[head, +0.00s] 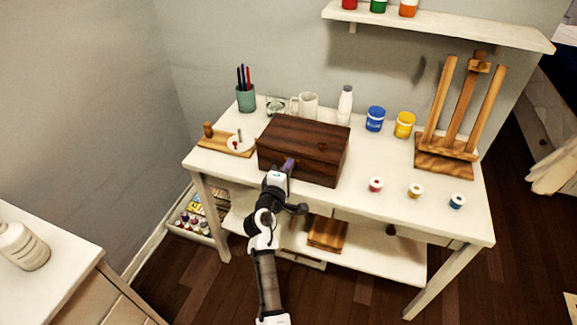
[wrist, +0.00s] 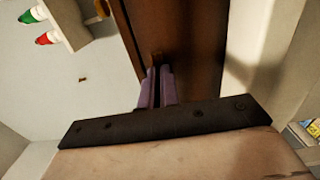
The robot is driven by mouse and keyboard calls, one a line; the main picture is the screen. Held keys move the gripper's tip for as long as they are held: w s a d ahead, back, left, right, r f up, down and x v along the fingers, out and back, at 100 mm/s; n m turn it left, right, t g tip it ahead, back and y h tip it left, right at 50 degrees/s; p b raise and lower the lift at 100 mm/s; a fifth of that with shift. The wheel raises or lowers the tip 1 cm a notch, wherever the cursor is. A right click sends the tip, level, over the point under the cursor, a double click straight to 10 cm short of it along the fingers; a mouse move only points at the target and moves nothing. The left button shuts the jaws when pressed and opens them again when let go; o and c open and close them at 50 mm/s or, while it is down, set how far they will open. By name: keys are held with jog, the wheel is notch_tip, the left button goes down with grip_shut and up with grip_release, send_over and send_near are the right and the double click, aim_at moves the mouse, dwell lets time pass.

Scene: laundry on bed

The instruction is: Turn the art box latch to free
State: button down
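The art box (head: 312,135) is a dark brown wooden box with its lid down, standing on the white table. My gripper (head: 289,164) reaches the box's front face from the near side. In the wrist view, its two purple fingers (wrist: 158,84) point at the dark box face (wrist: 190,45), with a narrow gap between them. A small brown piece, apparently the latch (wrist: 157,58), shows at the fingertips, and the fingers look closed around it. Most of the latch is hidden by the fingers, and its angle is hard to tell.
Behind the box stand a mug (head: 308,104), a white bottle (head: 345,105), and blue (head: 375,119) and yellow (head: 404,125) paint jars. Small paint pots (head: 415,191) and an easel (head: 447,160) are right.

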jog(key=c, duration=2.1)
grip_release()
jog(key=o, duration=0.5)
jog(key=shift+c, duration=0.2)
jog(key=b+v, duration=0.3)
jog(key=v, duration=1.1)
jog(key=shift+b, duration=0.3)
